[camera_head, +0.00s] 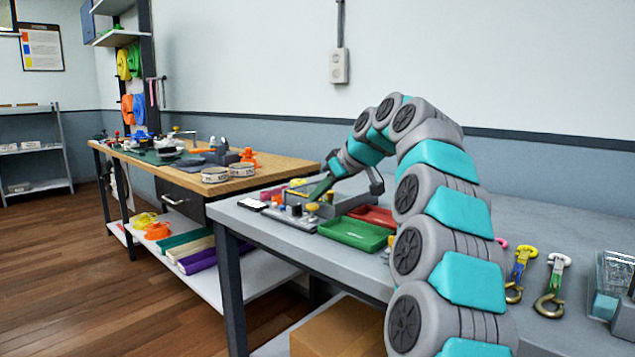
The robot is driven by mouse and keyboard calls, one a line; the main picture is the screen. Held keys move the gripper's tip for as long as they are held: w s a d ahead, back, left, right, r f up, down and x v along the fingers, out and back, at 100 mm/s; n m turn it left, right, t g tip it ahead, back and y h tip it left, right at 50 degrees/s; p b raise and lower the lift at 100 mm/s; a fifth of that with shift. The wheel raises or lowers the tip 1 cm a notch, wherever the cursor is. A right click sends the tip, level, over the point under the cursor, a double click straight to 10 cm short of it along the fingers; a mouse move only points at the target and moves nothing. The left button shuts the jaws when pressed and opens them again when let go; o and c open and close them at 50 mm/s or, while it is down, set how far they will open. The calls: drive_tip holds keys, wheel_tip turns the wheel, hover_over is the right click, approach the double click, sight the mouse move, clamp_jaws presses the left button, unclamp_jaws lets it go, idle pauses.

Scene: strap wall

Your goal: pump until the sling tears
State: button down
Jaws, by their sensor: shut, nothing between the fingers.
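My gripper (320,190) is at the far end of my arm, small in view, shut with nothing in it. It is over a grey metal rig (345,199) on the grey bench, and I cannot tell whether it touches the rig. A grey upright arm or bracket (376,182) stands at the rig's right end. A small yellow knob (312,207) is at its front. I cannot make out which part is the pump handle. No sling can be told apart in the rig, and its inside is partly hidden by my arm.
A green tray (355,233) and a red tray (374,215) lie right of the rig. Hooks with yellow (521,268) and white (556,280) tops lie farther right. A wooden-topped table (262,180) with rolls and tools stands left.

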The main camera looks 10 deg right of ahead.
sight(317, 207)
drive_tip(key=shift+f, duration=0.25)
wheel_tip(317, 207, down, 2)
drive_tip(key=shift+f+b, duration=0.25)
drive_tip(key=shift+b, duration=0.75)
drive_tip(key=shift+r, duration=0.1)
